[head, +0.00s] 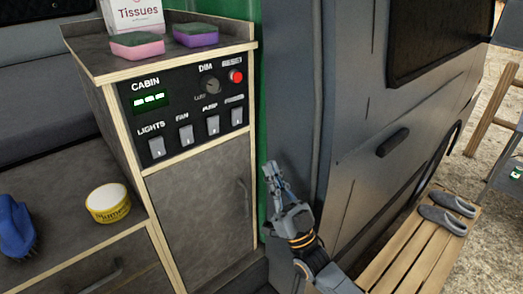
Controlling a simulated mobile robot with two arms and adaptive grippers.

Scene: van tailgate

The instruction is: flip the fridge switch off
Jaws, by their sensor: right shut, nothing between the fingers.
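A black control panel (186,98) is set in the front of a cabinet in the head view. Along its bottom is a row of rocker switches: lights (157,147), fan (186,135), pump (212,125) and the rightmost switch (236,116). The small label above the rightmost one is too blurred to read surely. A red reset button (236,76) and a dim knob (210,85) sit above. My right gripper (270,172) is shut and empty, below and right of the panel, beside the green door edge, apart from the switches. My left gripper is not in view.
Two sponges (137,45) (195,36) and a tissue box (133,14) stand on the cabinet top. A yellow tub (108,204) and a blue brush (15,228) are on the lower counter. The grey van door (345,110) is close on the right.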

